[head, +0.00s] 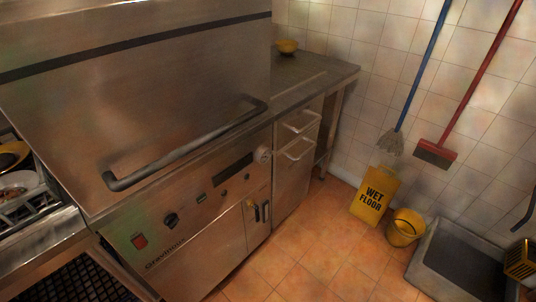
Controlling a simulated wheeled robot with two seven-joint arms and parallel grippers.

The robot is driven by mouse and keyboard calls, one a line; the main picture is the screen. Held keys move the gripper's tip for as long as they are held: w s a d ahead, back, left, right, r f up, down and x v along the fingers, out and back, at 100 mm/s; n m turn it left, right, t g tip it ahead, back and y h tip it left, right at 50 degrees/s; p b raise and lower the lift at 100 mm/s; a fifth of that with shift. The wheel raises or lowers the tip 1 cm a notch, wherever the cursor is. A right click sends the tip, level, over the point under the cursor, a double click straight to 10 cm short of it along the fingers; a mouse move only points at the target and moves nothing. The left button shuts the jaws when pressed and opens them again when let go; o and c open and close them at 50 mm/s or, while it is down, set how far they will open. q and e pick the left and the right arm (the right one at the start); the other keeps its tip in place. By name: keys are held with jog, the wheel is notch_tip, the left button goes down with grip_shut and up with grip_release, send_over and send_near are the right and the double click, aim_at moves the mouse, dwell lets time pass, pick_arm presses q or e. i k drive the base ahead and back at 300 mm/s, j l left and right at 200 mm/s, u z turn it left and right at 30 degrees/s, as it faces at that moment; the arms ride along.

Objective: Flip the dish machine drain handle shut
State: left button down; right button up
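The dish machine (150,130) is a large steel unit with a long grey bar handle (185,150) across its hood. On its lower front, toward the right, is a narrow panel with a small dark lever (257,212) and a yellow patch beside it. This looks like the drain handle. It is too small in the head view to tell its exact position. Another small dark upright part stands just right of it. Neither of my grippers is in view.
A steel counter with drawers (298,135) adjoins the machine on the right. A yellow wet floor sign (374,194), a yellow bucket (404,228) and a grey floor basin (455,262) stand along the tiled wall. The orange floor (300,262) before the machine is clear.

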aim_at(257, 212)
jog(key=i+l+u, duration=0.4)
jog(key=l, duration=0.25)
jog(key=i+l+u, duration=0.2)
jog(key=i+l, duration=0.15)
